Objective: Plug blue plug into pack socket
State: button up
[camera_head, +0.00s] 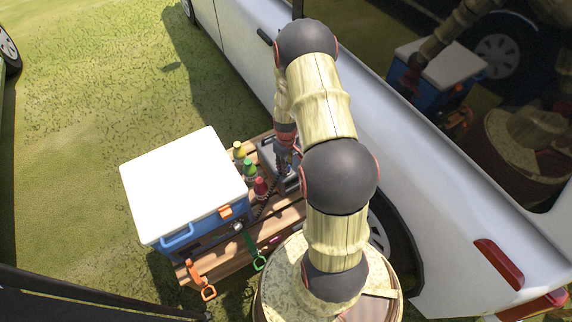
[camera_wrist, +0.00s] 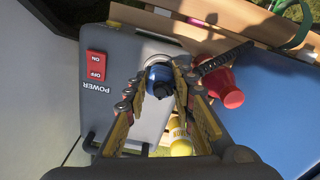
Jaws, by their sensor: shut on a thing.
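The grey power pack (camera_wrist: 120,55) fills the upper left of the wrist view, with a red ON/OFF switch (camera_wrist: 95,66) marked POWER. In the head view the pack (camera_head: 268,157) stands on the wooden slatted surface, partly hidden by my arm. My gripper (camera_wrist: 156,77) is shut on the blue plug (camera_wrist: 159,73), and it shows in the head view (camera_head: 288,157) over the pack. The plug is in front of a pale round rim, probably the socket (camera_wrist: 153,58), on the pack's face. The plug hides most of it, so I cannot tell whether the plug is inserted.
A black coiled cable (camera_wrist: 226,56) runs right past a red-capped bottle (camera_wrist: 220,86). A yellow-capped bottle (camera_wrist: 181,146) is close below my fingers. A white-lidded blue cooler (camera_head: 185,185) stands left. The white vehicle (camera_head: 440,190) closes off the right.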

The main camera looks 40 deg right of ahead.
jog(key=shift+f, duration=0.6)
dwell(0.7)
jog(key=o, duration=1.1)
jog(key=shift+o, duration=0.2)
notch_tip(320, 180, up, 12)
dwell(0.5)
